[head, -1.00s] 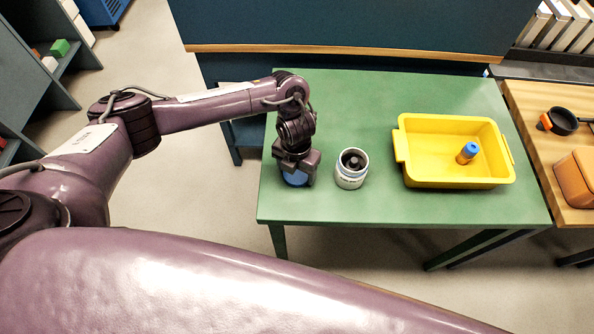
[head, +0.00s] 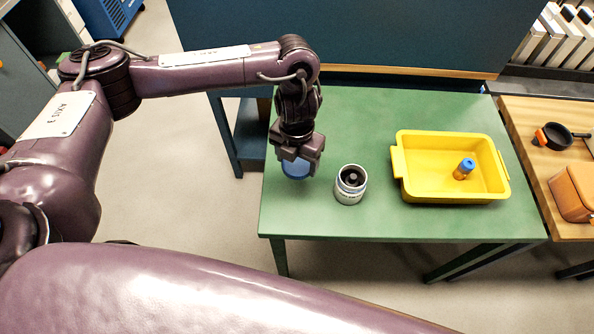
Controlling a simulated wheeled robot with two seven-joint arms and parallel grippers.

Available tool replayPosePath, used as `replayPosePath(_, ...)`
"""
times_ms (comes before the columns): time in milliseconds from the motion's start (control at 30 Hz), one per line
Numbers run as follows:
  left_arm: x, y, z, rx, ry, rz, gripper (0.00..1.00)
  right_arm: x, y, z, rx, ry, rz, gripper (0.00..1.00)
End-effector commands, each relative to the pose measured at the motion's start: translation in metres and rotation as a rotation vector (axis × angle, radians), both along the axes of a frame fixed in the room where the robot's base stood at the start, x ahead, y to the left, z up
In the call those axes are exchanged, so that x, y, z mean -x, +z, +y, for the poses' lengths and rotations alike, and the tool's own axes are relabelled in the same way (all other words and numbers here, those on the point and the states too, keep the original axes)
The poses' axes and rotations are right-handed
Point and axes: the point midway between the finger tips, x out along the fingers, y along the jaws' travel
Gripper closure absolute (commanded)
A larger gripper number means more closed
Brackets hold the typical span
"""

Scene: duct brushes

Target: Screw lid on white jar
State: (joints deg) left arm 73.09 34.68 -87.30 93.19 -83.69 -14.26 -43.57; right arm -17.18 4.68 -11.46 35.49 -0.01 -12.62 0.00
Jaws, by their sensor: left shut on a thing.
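The gripper's fingers partly hide the lid. My right gripper is not in view.
A yellow tray (head: 445,197) holding a small blue and orange bottle (head: 463,169) stands right of the jar. A wooden counter at the far right bears a dark pan (head: 560,137) and an orange container (head: 574,190). The table's front middle is clear.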

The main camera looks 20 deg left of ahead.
Motion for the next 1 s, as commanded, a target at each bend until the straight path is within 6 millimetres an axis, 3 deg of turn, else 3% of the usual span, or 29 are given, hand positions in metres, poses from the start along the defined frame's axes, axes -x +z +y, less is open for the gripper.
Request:
replayPosePath(33, -0.002, 0.017, 0.0, -0.001, -0.003, -0.008, 0.53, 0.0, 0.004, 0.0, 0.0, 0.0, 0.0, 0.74)
replayPosePath(100, -0.002, 0.032, 0.0, -0.001, -0.003, -0.007, 0.53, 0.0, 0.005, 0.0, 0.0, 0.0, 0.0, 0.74)
replayPosePath(400, 0.0, 0.07, 0.0, 0.0, 0.0, -0.002, 0.53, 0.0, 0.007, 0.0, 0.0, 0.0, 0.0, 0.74)
replayPosePath(867, 0.0, 0.075, 0.0, 0.001, 0.0, 0.001, 0.53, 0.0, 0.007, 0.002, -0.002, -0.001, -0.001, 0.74)
replayPosePath(1000, 0.0, 0.075, 0.0, 0.001, 0.0, 0.0, 0.53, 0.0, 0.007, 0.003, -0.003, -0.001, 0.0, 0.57)
